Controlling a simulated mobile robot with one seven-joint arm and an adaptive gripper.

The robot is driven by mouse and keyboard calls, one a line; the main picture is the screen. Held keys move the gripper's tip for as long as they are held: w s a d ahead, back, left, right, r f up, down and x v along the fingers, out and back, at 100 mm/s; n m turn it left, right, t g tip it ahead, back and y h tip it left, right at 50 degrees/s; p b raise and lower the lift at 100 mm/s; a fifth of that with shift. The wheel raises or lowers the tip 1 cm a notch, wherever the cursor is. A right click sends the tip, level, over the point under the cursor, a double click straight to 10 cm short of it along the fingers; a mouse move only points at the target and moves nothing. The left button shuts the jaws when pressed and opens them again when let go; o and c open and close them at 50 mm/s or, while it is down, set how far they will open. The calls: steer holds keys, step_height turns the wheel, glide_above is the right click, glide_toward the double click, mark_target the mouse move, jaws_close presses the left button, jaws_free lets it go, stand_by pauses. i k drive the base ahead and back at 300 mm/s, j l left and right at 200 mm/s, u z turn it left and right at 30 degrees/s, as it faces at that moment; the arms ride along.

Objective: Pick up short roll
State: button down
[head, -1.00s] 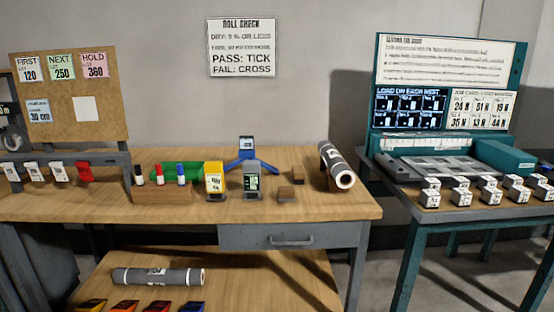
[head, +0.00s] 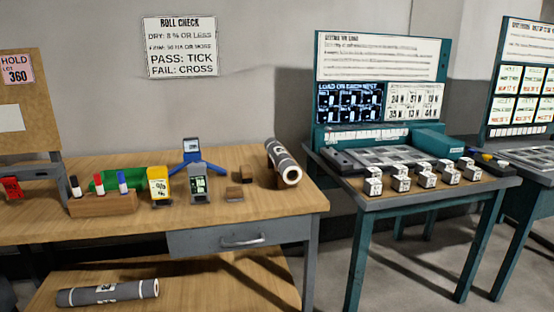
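Two grey rolls are in the head view. One grey roll (head: 281,161) lies on the right end of the wooden bench, pointing toward me, with its pale ring-shaped end facing me. The other grey roll (head: 107,292) lies sideways on the lower wooden surface at the bottom left, with a printed label on it. The upper roll is foreshortened, so I cannot tell which roll is shorter. My gripper is not in view.
On the bench (head: 262,213) stand a marker block (head: 103,204), a yellow device (head: 158,185), a grey device (head: 199,184), a blue stand (head: 190,158) and small brown blocks (head: 234,193). A teal table (head: 420,203) with several white blocks stands right, across a floor gap.

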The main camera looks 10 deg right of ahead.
mark_target(292, 174)
steer(key=u, duration=2.55)
steer(key=z, duration=2.9)
steer(key=i+z, duration=0.1)
steer(key=z, duration=0.4)
steer(key=i+z, duration=0.15)
steer(key=z, duration=0.35)
steer(key=i+j+z, duration=0.25)
steer(key=i+j, duration=0.15)
steer(key=i+j+z, duration=0.3)
steer(key=j, duration=0.25)
